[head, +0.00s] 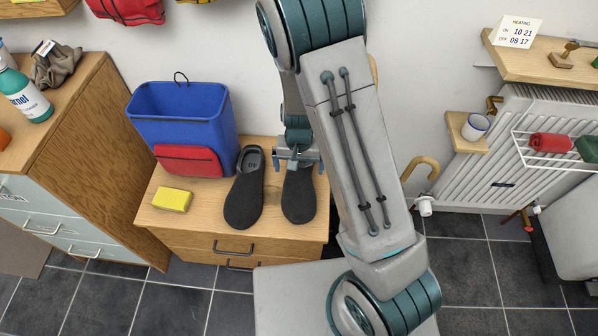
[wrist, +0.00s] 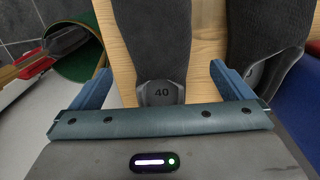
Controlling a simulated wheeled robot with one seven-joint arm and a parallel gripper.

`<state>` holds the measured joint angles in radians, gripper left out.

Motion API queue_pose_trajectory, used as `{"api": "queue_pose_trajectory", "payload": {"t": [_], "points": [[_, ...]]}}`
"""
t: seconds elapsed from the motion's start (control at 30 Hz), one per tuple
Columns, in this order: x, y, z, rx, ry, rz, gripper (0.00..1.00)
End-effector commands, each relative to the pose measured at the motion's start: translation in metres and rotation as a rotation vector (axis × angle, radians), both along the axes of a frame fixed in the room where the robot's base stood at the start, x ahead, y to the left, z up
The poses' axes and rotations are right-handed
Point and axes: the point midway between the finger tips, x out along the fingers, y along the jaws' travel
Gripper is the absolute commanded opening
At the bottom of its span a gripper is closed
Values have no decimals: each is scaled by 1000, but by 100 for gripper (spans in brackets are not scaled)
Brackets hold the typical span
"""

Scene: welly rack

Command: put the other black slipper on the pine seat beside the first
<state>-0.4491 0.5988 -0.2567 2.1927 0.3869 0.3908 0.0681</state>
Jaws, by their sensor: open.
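Two black slippers lie side by side on the pine seat (head: 165,218), toes toward the front. The left slipper (head: 244,196) shows its open heel marked 40; it also shows at the right of the wrist view (wrist: 272,40). The right slipper (head: 299,198) lies a small gap away, its heel hidden under my gripper in the head view. My gripper (head: 298,163) is open at that heel. In the wrist view its fingers (wrist: 166,85) stand on either side of the right slipper (wrist: 155,45), apart from it, with the 40 visible between them.
A blue bag (head: 180,112) with a red pocket stands behind the left slipper. A yellow sponge-like block (head: 172,200) lies at the seat's left front. A wooden cabinet (head: 100,130) stands left; a radiator (head: 520,150) and small shelf (head: 465,133) are right.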

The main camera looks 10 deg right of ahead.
Motion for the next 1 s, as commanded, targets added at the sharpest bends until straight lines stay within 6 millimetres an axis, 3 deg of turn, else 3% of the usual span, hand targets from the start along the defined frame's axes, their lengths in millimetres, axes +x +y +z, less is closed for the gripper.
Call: {"api": "queue_pose_trajectory", "payload": {"t": [0.1, 0.43, 0.57, 0.8, 1.0], "points": [[0, 0, 28, 0, -3, 1, 100], [-1, -2, 63, 9, -4, 2, 100], [-9, -9, 91, 41, -13, 13, 100], [-45, -34, 165, 97, -55, 70, 100], [-87, -60, 215, 89, -103, 122, 100]]}}
